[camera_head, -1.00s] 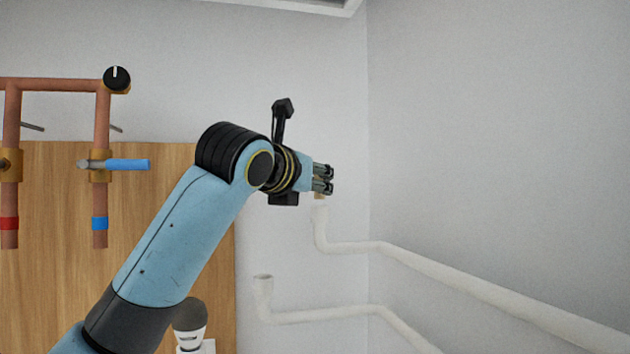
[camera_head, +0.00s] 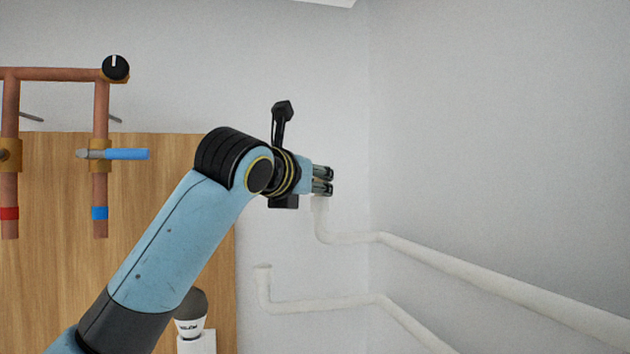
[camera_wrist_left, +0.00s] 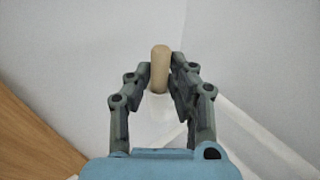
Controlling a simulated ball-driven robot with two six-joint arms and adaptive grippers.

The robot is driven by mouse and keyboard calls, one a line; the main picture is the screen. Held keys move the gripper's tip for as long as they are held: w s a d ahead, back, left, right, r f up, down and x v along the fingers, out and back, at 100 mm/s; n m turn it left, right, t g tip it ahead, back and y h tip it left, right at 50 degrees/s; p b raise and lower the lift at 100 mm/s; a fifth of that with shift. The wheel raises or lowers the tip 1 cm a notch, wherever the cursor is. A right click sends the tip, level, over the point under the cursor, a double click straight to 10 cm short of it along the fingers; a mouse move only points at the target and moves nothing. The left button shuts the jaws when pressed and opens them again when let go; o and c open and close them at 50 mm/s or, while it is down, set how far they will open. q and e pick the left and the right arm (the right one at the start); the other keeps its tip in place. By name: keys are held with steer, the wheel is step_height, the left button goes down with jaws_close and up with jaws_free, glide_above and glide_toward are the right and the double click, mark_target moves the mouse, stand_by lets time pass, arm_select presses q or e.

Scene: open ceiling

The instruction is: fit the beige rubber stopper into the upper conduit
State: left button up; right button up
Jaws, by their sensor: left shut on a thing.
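The beige rubber stopper (camera_wrist_left: 160,66) is upright between the fingertips of my left gripper (camera_head: 327,181), which is shut on it. In the head view the stopper is hidden. The white upper conduit (camera_head: 322,222) has its upright end directly under the fingers, with almost no gap in the picture. In the left wrist view a pale conduit shape (camera_wrist_left: 154,112) shows beyond and below the stopper. I cannot tell whether the stopper's lower end is inside the conduit mouth. My right gripper is not in view.
A lower white conduit (camera_head: 263,287) has an open end below left. A wooden board (camera_head: 170,190) with copper pipes (camera_head: 102,110) and a blue-handled valve (camera_head: 126,154) is at left. A bulb-shaped object (camera_head: 190,312) stands behind my arm.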

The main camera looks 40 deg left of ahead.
arm_select(q)
steer(key=o, duration=0.6)
steer(key=shift+f, duration=0.1)
steer(key=o, duration=0.3)
steer(key=shift+a+f, duration=0.15)
steer(key=shift+a, duration=0.05)
steer(key=shift+o, duration=0.2)
steer(key=shift+d+f, duration=0.1)
steer(key=v, duration=0.7)
steer(key=shift+s+r, duration=0.25)
steer(key=shift+r, duration=0.1)
steer(key=shift+w, duration=0.1)
